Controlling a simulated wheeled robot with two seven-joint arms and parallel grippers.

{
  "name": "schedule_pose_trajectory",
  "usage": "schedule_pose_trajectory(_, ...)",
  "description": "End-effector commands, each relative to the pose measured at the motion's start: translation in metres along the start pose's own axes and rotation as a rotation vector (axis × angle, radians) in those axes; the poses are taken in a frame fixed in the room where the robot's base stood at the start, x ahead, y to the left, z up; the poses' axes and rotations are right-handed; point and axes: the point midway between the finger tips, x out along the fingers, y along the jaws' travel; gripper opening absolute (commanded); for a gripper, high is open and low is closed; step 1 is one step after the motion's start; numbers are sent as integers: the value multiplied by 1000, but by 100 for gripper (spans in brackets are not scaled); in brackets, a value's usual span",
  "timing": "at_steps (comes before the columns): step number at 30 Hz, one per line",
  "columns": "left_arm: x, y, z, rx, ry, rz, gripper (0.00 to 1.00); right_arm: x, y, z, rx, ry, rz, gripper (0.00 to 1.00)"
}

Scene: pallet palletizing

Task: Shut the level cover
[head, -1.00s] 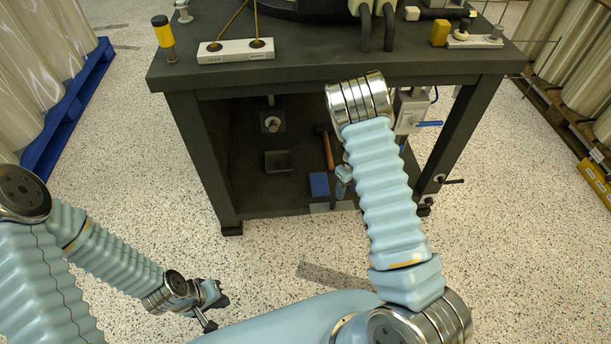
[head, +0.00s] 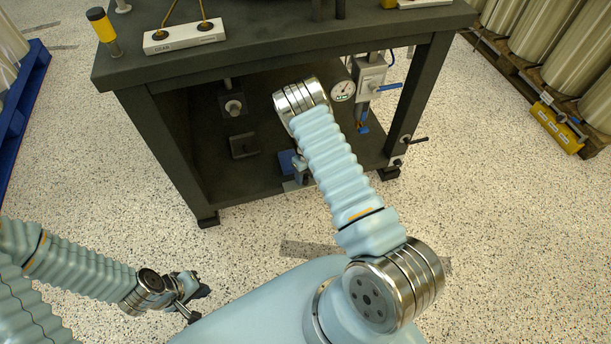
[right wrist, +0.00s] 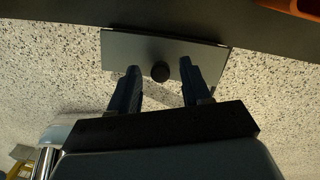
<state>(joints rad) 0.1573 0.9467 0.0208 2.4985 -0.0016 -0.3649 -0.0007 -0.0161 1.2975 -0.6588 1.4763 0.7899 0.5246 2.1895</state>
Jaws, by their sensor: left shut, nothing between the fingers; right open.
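A grey flat plate (right wrist: 125,50) with a round black knob (right wrist: 160,72) shows in the right wrist view, beside the dark shelf edge. It looks like the level cover; I cannot tell its exact angle. In the head view a small grey plate (head: 294,186) shows at the shelf's front edge, partly behind my right gripper (head: 300,167). In the right wrist view my right gripper (right wrist: 160,64) is open, its two fingers apart on either side of the knob; I cannot tell whether they touch it. My left gripper (head: 198,298) is shut and empty, low at the left, away from the bench.
A gauge (head: 343,91) and a blue-handled valve (head: 388,86) hang under the top at right. The speckled floor in front is mostly free.

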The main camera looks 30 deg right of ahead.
Motion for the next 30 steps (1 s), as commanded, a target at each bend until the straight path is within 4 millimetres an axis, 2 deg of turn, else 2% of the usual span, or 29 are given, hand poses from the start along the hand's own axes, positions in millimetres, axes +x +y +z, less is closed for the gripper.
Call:
schedule_pose_trajectory(9, 0, 0, 0, 0, 0, 0, 0, 3, 0, 0, 0, 0, 0, 48)
schedule_pose_trajectory(18, 0, 0, 0, 0, 0, 0, 0, 3, 0, 0, 0, 0, 0, 2)
schedule_pose_trajectory(19, 0, 0, 0, 0, 0, 0, 0, 3, 0, 0, 0, 0, 0, 0)
schedule_pose_trajectory(25, 3, -2, 0, 0, 1, -1, 0, 4, 0, -1, 1, -7, -1, 0)
schedule_pose_trajectory(30, 15, -10, -2, -5, 7, -6, 0, 8, 0, -4, 1, -45, -12, 0)
